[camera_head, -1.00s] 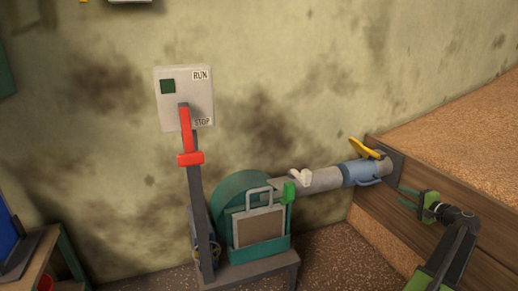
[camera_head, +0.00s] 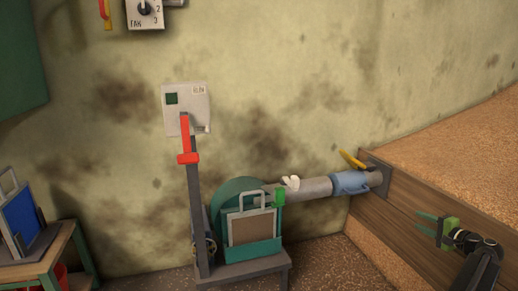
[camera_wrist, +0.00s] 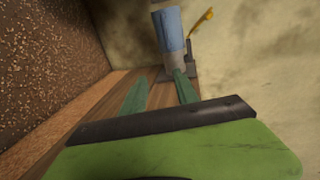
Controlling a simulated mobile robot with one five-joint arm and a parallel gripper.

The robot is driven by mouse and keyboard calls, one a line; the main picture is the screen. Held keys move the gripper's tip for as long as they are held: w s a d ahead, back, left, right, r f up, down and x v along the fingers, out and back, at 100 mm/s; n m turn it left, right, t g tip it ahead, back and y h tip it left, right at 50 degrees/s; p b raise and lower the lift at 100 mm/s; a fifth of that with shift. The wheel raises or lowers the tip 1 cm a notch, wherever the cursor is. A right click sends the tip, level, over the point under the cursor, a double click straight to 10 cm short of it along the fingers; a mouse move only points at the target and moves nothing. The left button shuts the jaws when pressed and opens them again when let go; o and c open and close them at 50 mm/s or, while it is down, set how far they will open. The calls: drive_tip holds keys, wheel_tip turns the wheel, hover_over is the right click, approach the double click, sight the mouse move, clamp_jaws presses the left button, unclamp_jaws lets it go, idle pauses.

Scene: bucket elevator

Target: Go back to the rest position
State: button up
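My gripper (camera_head: 432,222) is at the right of the head view, in front of the wooden side of the grain bin (camera_head: 430,185). Its two green fingers are apart with nothing between them. In the wrist view the fingers (camera_wrist: 160,92) also stand apart and empty, pointing towards the blue sleeve (camera_wrist: 170,30) on the pipe. The gripper is clear of the pipe and the yellow lever (camera_head: 351,160).
A green machine (camera_head: 240,190) on a grey stand is at the centre, with a red-handled lever (camera_head: 187,140) and a RUN/STOP box (camera_head: 187,108) behind. A table (camera_head: 45,245) with a blue panel (camera_head: 20,215) stands at left. A FAN switch (camera_head: 145,12) is on the wall.

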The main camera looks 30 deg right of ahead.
drive_tip(key=w+a+f+n+g+y+p, duration=0.2)
drive_tip(key=w+a+n+y, duration=0.1)
drive_tip(key=w+a, duration=0.75)
drive_tip(key=w+a+f+n+g+y+p, duration=0.1)
drive_tip(key=w+a+n+g+y+p, duration=0.15)
drive_tip(key=w+a, duration=0.85)
drive_tip(key=w+a+f+n+g+y+p, duration=0.2)
drive_tip(key=w+a+n, duration=0.3)
drive_tip(key=a, duration=1)
drive_tip(key=w+a+f+n+g+p, duration=0.2)
drive_tip(key=a+n+g+p, duration=0.3)
drive_tip(key=a, duration=1.9)
drive_tip(key=s+a+r+n+g+h+p, duration=0.1)
drive_tip(key=s+a+n+g+h, duration=0.15)
drive_tip(key=a, duration=0.55)
drive_tip(key=s+a+r+n+g+h+p, duration=0.1)
drive_tip(key=s+a+n, duration=0.15)
drive_tip(key=a, duration=0.55)
wheel_tip(320, 180, up, 38)
drive_tip(key=s+p, duration=0.1)
drive_tip(key=p, duration=3.7)
drive_tip(key=shift+a+f, duration=0.2)
drive_tip(key=shift+a, duration=0.25)
drive_tip(key=shift+s, duration=0.1)
